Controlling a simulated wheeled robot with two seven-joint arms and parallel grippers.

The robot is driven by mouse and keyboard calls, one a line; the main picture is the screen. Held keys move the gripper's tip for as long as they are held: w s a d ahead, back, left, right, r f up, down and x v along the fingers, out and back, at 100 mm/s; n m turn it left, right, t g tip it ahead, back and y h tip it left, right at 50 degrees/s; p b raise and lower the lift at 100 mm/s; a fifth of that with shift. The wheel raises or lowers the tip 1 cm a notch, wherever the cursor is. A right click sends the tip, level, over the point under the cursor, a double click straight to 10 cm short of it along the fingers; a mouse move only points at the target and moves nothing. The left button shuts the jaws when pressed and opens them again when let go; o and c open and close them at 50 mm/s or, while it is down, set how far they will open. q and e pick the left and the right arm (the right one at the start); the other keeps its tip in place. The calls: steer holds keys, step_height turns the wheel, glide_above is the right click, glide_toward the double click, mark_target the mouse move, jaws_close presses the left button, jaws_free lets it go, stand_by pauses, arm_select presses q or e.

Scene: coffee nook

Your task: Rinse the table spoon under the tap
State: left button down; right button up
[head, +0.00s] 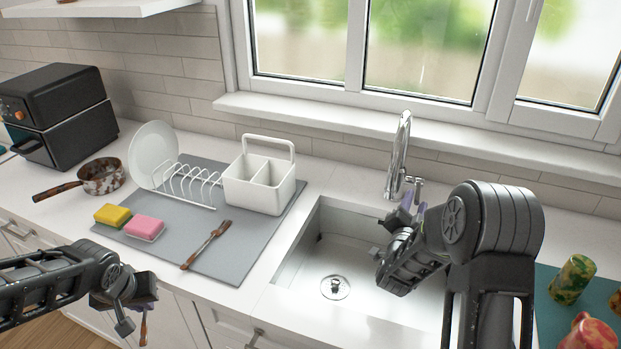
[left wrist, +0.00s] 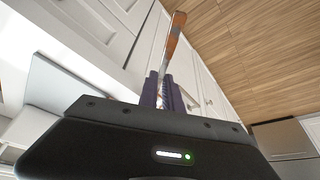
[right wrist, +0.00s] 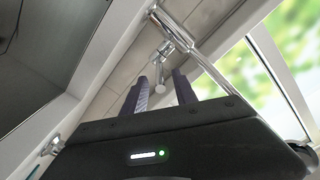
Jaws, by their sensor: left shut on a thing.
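My left gripper (head: 142,318) hangs in front of the counter at the left, shut on a utensil with a brown-orange handle (left wrist: 176,30), apparently the table spoon. Its handle points away from the fingers; its bowl is hidden. The handle shows partly below the gripper in the head view (head: 143,328). The chrome tap (head: 402,150) stands behind the sink (head: 345,255); no water is visible. My right gripper (head: 408,212) is over the sink's back edge near the tap's lever. In the right wrist view its fingers (right wrist: 163,92) are apart, with a tap part (right wrist: 162,84) beyond them.
A grey mat (head: 185,245) holds a brown-handled utensil (head: 207,245), yellow and pink sponges, a plate rack and a white caddy (head: 262,190). A pan (head: 100,177) and black appliance stand left. Cups (head: 573,280) stand at right on a teal mat.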

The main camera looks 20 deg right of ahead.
mark_target(421, 182)
steer(key=x, duration=0.6)
steer(key=shift+c, duration=0.3)
jaws_close()
stand_by(1.0)
